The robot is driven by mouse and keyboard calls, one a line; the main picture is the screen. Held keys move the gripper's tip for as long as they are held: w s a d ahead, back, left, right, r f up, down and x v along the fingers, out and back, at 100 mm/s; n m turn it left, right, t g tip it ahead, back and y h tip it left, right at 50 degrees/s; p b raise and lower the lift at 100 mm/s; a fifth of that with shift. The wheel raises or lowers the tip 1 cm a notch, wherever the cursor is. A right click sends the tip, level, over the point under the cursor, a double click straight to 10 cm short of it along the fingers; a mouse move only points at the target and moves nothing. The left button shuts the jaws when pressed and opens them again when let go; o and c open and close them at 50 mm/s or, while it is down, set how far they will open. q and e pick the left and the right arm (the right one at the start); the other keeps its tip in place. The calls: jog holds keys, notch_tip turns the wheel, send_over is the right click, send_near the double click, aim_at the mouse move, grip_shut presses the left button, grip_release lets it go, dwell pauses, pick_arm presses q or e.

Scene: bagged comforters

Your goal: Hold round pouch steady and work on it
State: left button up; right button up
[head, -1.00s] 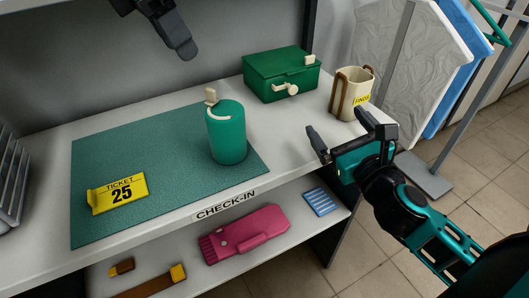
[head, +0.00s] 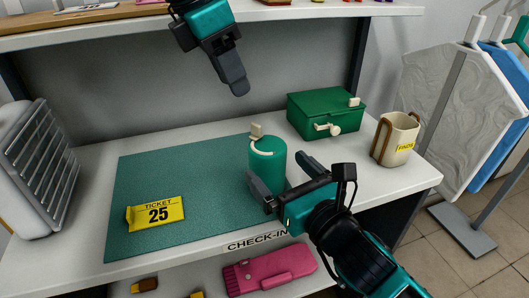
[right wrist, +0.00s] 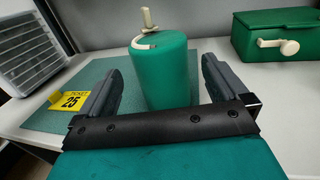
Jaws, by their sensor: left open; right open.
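The round pouch (head: 268,160) is a green upright cylinder with a cream zip line and pull tab on top. It stands on the right part of the teal mat (head: 140,215). My right gripper (head: 282,172) is open at the pouch's front right side; one finger overlaps its lower part in the head view. In the right wrist view the pouch (right wrist: 160,72) stands upright between and beyond the open fingers (right wrist: 160,80); contact cannot be told. My left gripper (head: 236,88) hangs above and behind the pouch, empty and apart from it.
A yellow ticket stand reading 25 (head: 156,214) is on the mat's left. A green box with a cream latch (head: 326,115) and a cream mug-like container (head: 396,138) stand to the right. A grey slatted unit (head: 45,165) is at left. A pink pouch (head: 268,270) lies on the lower shelf.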

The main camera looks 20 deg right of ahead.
aim_at(263, 152)
jog(key=x, duration=0.7)
jog(key=c, duration=0.9)
jog(key=shift+c, duration=0.2)
dwell(0.9)
